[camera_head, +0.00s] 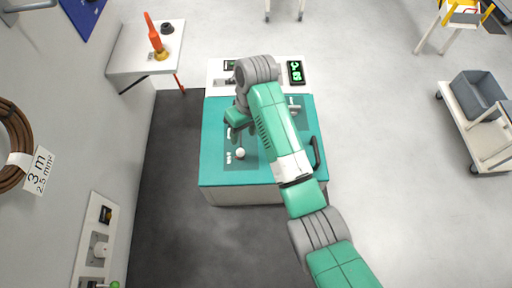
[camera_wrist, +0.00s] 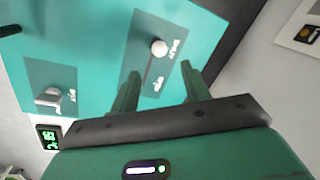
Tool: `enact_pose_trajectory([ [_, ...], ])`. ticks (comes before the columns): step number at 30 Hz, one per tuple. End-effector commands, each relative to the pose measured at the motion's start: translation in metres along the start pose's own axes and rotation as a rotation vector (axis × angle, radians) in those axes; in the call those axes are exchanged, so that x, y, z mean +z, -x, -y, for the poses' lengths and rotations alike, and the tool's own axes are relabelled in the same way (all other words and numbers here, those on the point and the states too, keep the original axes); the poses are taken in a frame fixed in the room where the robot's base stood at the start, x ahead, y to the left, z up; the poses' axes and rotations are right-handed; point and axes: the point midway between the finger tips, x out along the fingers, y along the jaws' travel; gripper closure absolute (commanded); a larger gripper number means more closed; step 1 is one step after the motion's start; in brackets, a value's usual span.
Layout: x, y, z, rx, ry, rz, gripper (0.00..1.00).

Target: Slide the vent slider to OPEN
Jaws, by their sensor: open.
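The vent slider is a round white knob (camera_head: 240,153) on a darker panel on top of the teal cabinet (camera_head: 212,172). In the wrist view the knob (camera_wrist: 159,47) stands at one end of a dark slot, beside a label that seems to read SHUT. A second small label, hard to read, is at the slot's other end, nearer my gripper. My gripper (camera_wrist: 160,70) is open and empty, its two fingers pointing toward the panel. The knob lies beyond the fingertips, apart from them. In the head view my gripper (camera_head: 237,133) hangs just behind the knob.
Another control with a grey handle (camera_wrist: 50,97) sits on a second panel. A green-lit display (camera_head: 296,72) stands at the cabinet's back. A black handle (camera_head: 316,154) is on its right side. A white side table (camera_head: 130,50) with an orange tool is at the back left.

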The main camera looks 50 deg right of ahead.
Motion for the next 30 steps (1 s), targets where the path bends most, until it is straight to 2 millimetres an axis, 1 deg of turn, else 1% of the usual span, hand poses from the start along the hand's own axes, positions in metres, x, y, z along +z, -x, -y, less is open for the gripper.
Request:
enact_pose_trajectory([
  [2,0.004,-0.003,-0.003,-0.007,-0.005,0.021,0.54],
  [5,0.004,-0.004,-0.003,-0.008,-0.005,0.023,0.54],
  [6,0.005,-0.008,-0.002,-0.008,-0.005,0.023,0.54],
  [8,0.005,-0.018,-0.002,-0.009,-0.005,0.025,0.54],
  [15,0.006,-0.062,-0.002,-0.008,-0.005,0.023,0.54],
  [18,0.006,-0.074,-0.002,-0.007,-0.005,0.022,0.54],
  [22,0.005,-0.080,-0.002,-0.007,-0.005,0.018,0.54],
  [28,0.005,-0.081,-0.002,-0.006,-0.005,0.018,0.54],
  [29,0.005,-0.081,-0.002,-0.006,-0.005,0.018,0.58],
  [30,0.005,-0.081,-0.002,-0.006,-0.005,0.018,0.65],
])
